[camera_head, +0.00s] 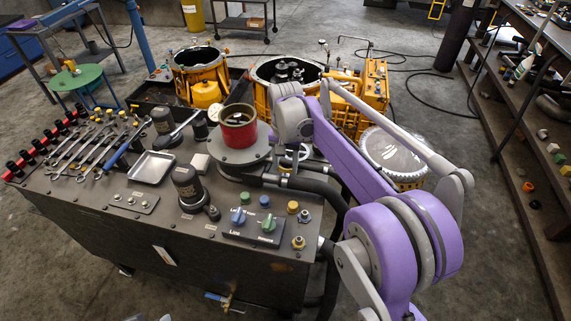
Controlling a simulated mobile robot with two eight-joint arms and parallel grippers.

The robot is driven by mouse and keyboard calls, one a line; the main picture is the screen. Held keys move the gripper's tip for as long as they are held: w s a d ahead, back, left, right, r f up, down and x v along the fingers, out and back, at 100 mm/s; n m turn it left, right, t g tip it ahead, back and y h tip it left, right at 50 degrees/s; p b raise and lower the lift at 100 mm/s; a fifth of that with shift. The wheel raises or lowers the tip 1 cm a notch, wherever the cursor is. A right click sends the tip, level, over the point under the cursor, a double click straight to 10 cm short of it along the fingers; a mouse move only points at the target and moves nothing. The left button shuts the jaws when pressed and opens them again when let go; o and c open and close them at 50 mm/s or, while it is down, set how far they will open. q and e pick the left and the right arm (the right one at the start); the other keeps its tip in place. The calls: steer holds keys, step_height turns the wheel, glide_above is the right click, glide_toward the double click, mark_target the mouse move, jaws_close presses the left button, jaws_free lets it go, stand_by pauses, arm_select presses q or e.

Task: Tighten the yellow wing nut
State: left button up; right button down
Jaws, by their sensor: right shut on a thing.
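My right arm reaches in from the bottom right, and its pale wrist hangs beside the red-rimmed cylinder on the bench. My right gripper (289,158) is low below the wrist, small and partly covered by my own arm. It is shut on a small yellow part that I take for the yellow wing nut (286,166); only a sliver of yellow shows, so its tilt and seating cannot be told.
The dark bench carries a red-rimmed cylinder (238,128), a metal tray (152,167), a black cylinder (187,187), several wrenches and a knob panel (252,228). Orange housings (201,72) stand behind. Thick black hoses (318,187) run below my arm. A shelf (520,150) stands right.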

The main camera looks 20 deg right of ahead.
steer(key=shift+c, duration=1.4)
jaws_free()
step_height(320, 180, up, 11)
steer(key=shift+p, duration=0.4)
steer(key=shift+s, duration=0.1)
steer(key=s+a+f+n+t, duration=0.2)
steer(key=s+f, duration=0.5)
steer(key=s, duration=0.5)
steer(key=s+a+f+n+t, duration=0.3)
steer(key=s+f, duration=0.5)
steer(key=s, duration=0.5)
steer(key=a+n, duration=0.1)
steer(key=n, duration=0.1)
steer(key=shift+s+a+n, duration=0.25)
steer(key=shift+n, duration=0.05)
